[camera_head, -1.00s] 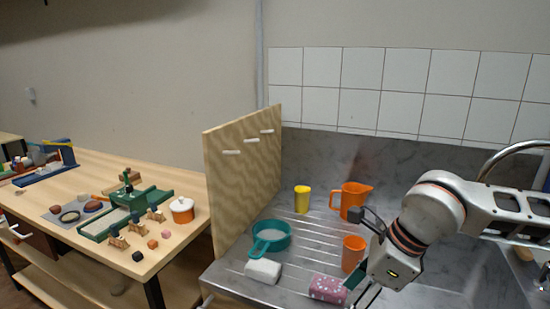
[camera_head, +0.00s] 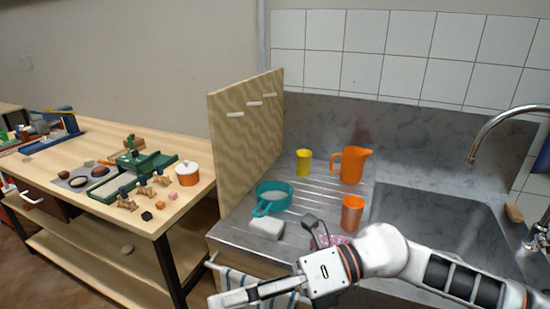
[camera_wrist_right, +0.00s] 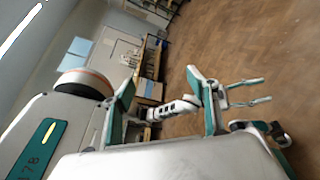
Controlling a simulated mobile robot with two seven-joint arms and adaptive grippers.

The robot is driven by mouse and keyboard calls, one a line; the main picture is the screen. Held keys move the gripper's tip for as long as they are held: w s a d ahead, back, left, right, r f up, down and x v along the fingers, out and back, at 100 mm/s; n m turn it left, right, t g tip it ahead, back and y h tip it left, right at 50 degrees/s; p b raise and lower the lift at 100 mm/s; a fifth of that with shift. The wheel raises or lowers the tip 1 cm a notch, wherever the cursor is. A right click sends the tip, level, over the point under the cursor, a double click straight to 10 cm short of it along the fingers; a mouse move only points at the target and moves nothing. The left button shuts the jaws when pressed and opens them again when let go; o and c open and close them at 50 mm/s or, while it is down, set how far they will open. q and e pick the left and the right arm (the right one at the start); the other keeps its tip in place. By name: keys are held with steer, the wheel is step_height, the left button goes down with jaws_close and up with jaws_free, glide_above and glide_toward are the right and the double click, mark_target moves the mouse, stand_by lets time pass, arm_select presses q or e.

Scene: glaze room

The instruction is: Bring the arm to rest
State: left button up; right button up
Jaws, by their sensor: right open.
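My right arm comes in from the right in the head view, low over the front of the steel drainboard (camera_head: 238,237). My right gripper (camera_head: 267,260) is open and empty, its fingers spread toward the left and up. In the right wrist view my right gripper (camera_wrist_right: 163,100) shows its two teal-padded fingers wide apart with nothing between them. One finger partly hides a pink patterned block (camera_head: 334,239). My left gripper does not show in the head view.
A white block (camera_head: 267,228), teal strainer (camera_head: 276,192), yellow cup (camera_head: 303,162), orange jug (camera_head: 352,165) and orange cup (camera_head: 352,214) stand near the arm. A wooden panel (camera_head: 245,135) borders the left. A striped towel (camera_head: 250,285) hangs in front. The sink (camera_head: 430,215) is right.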

steer(key=w+d+r+m+t+y, duration=0.2)
steer(key=w+m+t+y, duration=0.5)
steer(key=m+t, duration=0.6)
steer(key=w+d+f+m+t+h, duration=0.3)
steer(key=d+f+m+t+h, duration=0.15)
steer(key=f+m+h, duration=0.35)
steer(key=w+d+f+m+t+h, duration=0.35)
steer(key=d+f+m, duration=0.2)
steer(key=m, duration=0.35)
steer(key=s+d+f+m+g+h, duration=0.2)
steer(key=s+d+f+m, duration=0.1)
steer(key=f, duration=0.6)
steer(key=s+d+f+m+g+h, duration=0.2)
steer(key=s+d+f, duration=0.4)
steer(key=f, duration=0.4)
steer(key=s+d+f+m+g+h, duration=0.2)
steer(key=s+d+f+m+h, duration=0.2)
steer(key=f, duration=0.5)
steer(key=shift+s+d+f+m, duration=0.15)
steer(key=shift+s+d+m, duration=0.7)
steer(key=shift+m, duration=0.35)
steer(key=shift+a+h, duration=0.1)
steer(key=shift+h, duration=0.15)
